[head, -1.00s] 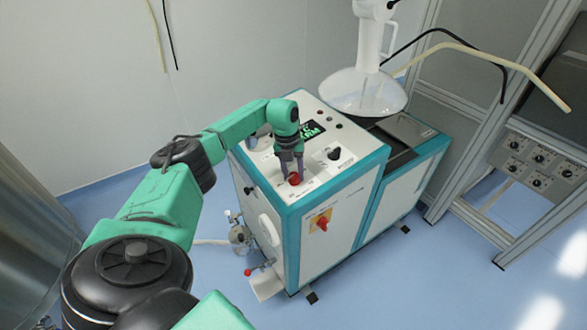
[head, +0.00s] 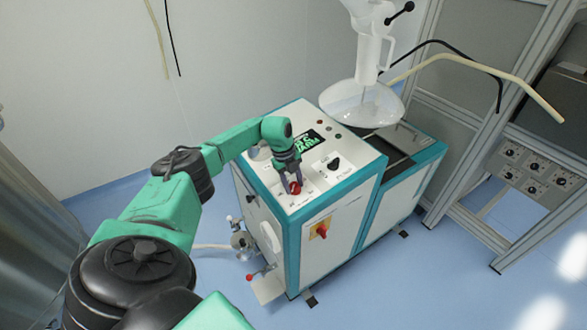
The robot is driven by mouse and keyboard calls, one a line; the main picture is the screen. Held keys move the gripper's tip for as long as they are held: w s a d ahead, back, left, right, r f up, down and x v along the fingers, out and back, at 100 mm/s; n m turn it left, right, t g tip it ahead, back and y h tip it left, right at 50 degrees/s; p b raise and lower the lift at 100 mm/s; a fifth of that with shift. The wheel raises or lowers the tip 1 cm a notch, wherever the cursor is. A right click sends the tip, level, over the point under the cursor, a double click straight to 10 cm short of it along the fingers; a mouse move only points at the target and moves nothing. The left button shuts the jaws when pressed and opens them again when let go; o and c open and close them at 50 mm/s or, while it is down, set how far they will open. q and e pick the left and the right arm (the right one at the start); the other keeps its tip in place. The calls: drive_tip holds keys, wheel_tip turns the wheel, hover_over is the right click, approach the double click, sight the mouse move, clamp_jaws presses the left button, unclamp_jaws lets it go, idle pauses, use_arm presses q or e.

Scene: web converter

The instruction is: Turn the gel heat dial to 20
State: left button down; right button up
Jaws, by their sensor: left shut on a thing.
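My left gripper (head: 293,184) points down at the top panel of the white and teal machine (head: 335,243). It is shut on a red dial (head: 295,188) near the panel's front left part. I cannot tell for sure that this is the gel heat dial, and its scale marks are too small to read. A black knob (head: 333,164) sits to the right of it on the same panel. My right gripper is not in view.
A red and yellow switch (head: 321,229) is on the machine's front. A clear funnel-like vessel (head: 361,106) stands over the machine's rear. A metal frame (head: 464,190) with a knob panel (head: 535,170) stands at the right. Blue floor lies around.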

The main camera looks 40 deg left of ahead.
use_arm(q)
drive_tip(key=shift+w+a+r, duration=0.15)
drive_tip(key=shift+r, duration=0.1)
drive_tip(key=c, duration=0.5)
unclamp_jaws()
drive_tip(key=shift+o, duration=0.6)
drive_tip(key=shift+f, duration=0.15)
wheel_tip(320, 180, up, 14)
drive_tip(key=s+a+b, duration=0.2)
drive_tip(key=shift+b, duration=0.4)
drive_tip(key=shift+a, duration=0.1)
